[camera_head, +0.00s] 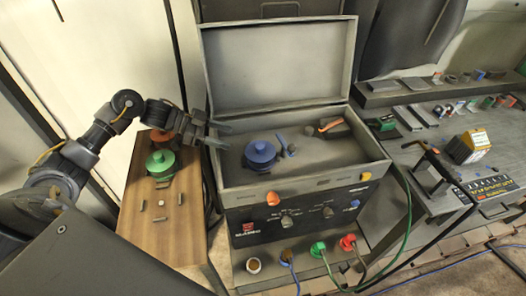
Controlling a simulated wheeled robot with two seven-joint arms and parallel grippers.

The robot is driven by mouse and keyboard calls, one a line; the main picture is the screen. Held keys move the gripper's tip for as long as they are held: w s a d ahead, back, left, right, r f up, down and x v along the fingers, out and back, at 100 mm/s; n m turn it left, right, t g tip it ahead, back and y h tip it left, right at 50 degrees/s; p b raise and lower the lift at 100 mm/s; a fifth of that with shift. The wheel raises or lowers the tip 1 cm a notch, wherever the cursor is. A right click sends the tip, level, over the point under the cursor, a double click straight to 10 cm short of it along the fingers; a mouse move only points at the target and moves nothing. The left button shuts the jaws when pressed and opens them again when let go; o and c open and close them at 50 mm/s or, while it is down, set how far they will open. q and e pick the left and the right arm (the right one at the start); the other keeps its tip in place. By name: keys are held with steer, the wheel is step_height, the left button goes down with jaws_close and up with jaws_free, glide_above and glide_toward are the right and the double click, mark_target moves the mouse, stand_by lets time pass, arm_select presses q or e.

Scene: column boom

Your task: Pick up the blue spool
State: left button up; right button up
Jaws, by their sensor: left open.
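The blue spool (261,153) stands upright inside the open grey case (375,152), left of the middle of its tray. My left gripper (222,136) is open and empty at the case's left wall, with its fingers pointing right toward the spool. A gap shows between the fingertips and the spool. My right gripper is not in view.
A wooden bench (135,209) at left holds a green spool (160,162), an orange spool (163,136) and small metal pieces. A blue-handled tool (282,143) lies right of the blue spool. The case's raised lid (280,68) stands behind. Cables hang at right.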

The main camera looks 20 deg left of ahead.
mark_target(253, 151)
arm_select(q)
steer(key=shift+w+d+f+b, duration=0.5)
steer(key=shift+w+d+f, duration=0.45)
steer(key=shift+d+f, duration=0.15)
steer(key=shift+x, duration=1)
steer(key=shift+r, duration=0.2)
steer(key=shift+d+f+b, duration=0.15)
steer(key=shift+d+b, duration=0.2)
steer(key=shift+b, duration=0.15)
steer(key=b+x, duration=0.2)
steer(key=x, duration=0.2)
steer(key=shift+a, duration=0.1)
steer(key=shift+w+d, duration=0.1)
steer(key=shift+d, duration=0.3)
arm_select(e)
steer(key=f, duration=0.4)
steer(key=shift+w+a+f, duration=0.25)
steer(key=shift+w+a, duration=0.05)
arm_select(q)
steer(key=shift+a, duration=0.1)
